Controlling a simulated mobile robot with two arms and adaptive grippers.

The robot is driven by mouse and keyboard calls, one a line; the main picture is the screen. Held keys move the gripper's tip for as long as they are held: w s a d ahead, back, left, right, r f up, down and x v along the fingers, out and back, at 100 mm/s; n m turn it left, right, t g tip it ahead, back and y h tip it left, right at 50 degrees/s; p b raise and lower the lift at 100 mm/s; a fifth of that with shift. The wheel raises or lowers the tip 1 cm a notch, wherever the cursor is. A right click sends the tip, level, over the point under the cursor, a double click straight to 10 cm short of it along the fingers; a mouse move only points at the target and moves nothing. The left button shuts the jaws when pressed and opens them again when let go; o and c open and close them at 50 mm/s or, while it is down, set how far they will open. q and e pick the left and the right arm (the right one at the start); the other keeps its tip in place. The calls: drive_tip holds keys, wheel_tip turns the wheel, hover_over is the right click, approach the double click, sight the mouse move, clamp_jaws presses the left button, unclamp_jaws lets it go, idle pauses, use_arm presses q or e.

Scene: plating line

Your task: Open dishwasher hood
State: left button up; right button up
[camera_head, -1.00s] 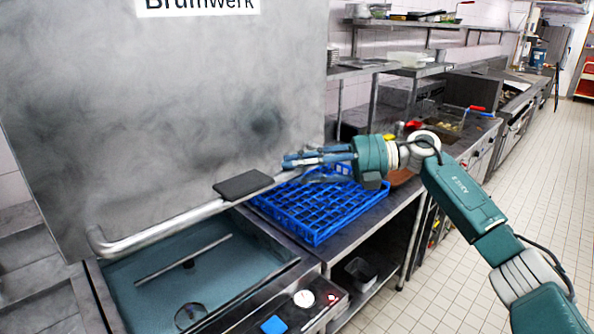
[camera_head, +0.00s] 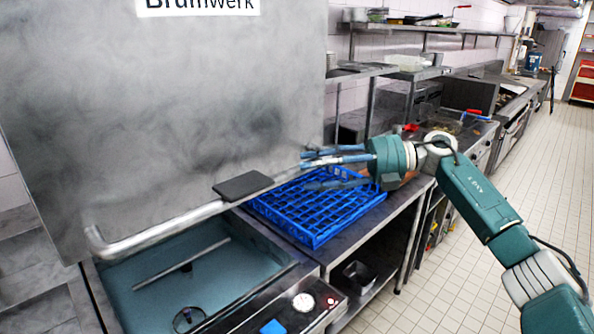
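The grey dishwasher hood (camera_head: 200,100) with its "Brumwerk" label fills the left side. It stands raised, with the wash basin (camera_head: 165,285) open to view below it. A metal handle bar (camera_head: 165,232) with a dark pad (camera_head: 243,186) runs along the hood's lower front. My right gripper (camera_head: 304,171) is at the right end of the bar, its blue fingers spread apart above and below. Whether they touch the bar I cannot tell. My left gripper is out of view.
A blue dish rack (camera_head: 318,232) sits on the steel counter right of the basin, below my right gripper. A control panel with a gauge (camera_head: 303,302) is at the front. Shelves (camera_head: 400,72) line the back wall. The tiled floor (camera_head: 500,150) at right is clear.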

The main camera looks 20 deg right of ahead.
drive_tip(key=v, duration=0.8)
drive_tip(key=shift+d, duration=0.15)
